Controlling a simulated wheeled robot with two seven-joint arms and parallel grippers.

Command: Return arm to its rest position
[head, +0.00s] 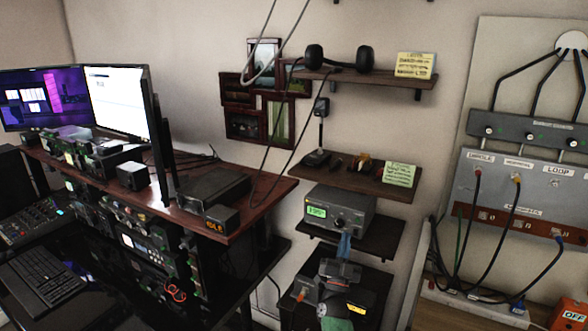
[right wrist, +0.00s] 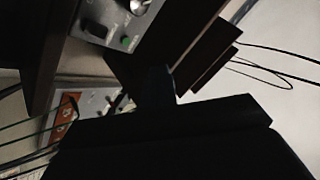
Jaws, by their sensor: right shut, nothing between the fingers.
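The tuner (head: 340,208) is a grey box with a lit green display, standing on a small dark wall shelf. In the right wrist view the tuner's front (right wrist: 112,22) shows at the top, with knobs and a small green button. My right gripper (head: 344,244) is just below and in front of the tuner, apart from its knobs, with its fingers pointing up. Its fingers (right wrist: 158,84) look dark in the right wrist view. It is shut and empty. My left gripper is not in view.
Wooden shelves (head: 355,181) with small items are above the tuner. A desk (head: 262,200) with monitors and radio gear fills the left. A grey switch panel (head: 520,180) with hanging cables is on the right. The wall between the shelves and the panel is bare.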

